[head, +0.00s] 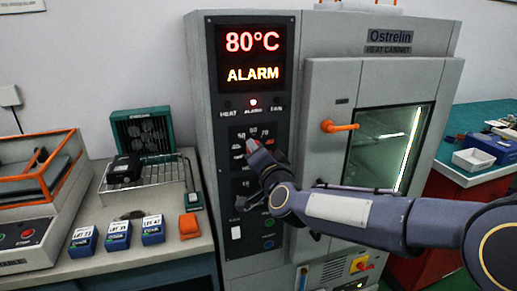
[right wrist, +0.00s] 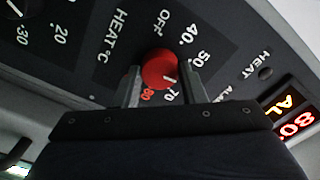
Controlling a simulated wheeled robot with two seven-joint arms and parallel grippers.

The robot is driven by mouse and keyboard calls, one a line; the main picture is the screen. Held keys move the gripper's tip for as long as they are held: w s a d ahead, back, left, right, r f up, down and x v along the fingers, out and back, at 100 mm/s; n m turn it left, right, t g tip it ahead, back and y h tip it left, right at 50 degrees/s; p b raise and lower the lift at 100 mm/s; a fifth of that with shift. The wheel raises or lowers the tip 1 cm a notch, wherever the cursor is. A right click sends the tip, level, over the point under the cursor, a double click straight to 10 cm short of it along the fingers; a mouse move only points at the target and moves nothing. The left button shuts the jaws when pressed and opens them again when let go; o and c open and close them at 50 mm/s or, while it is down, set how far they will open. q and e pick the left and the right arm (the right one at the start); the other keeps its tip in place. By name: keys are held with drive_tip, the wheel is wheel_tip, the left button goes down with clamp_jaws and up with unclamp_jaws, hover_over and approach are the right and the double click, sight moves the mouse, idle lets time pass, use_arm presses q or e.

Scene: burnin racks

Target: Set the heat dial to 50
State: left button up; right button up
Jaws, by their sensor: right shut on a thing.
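The red heat dial (right wrist: 159,69) sits on the dark panel of the heat cabinet, among the marks OFF, 40, 50, 70 and a red 80. Its white pointer line points towards the lower right in the right wrist view, near the 70 side; the exact setting is unclear, and a finger covers part of the scale. My right gripper (right wrist: 160,84) is shut on the dial, one finger at each side. In the head view my right gripper (head: 262,160) reaches the panel from the right and partly hides the dial (head: 252,146). My left gripper is not in view.
The cabinet display (head: 252,58) reads 80°C and ALARM, with a red lamp lit below. A second dial (right wrist: 14,8) marked 20 and 30 is close by. The cabinet door has an orange handle (head: 340,126). Blue boxes (head: 118,235) stand on the left bench.

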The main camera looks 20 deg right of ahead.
drive_tip(key=shift+n+p, duration=1.2)
drive_tip(key=shift+n, duration=2.1)
drive_tip(key=shift+f, duration=0.1)
drive_tip(key=o, duration=1)
drive_tip(key=s, duration=0.8)
drive_tip(key=shift+d, duration=0.1)
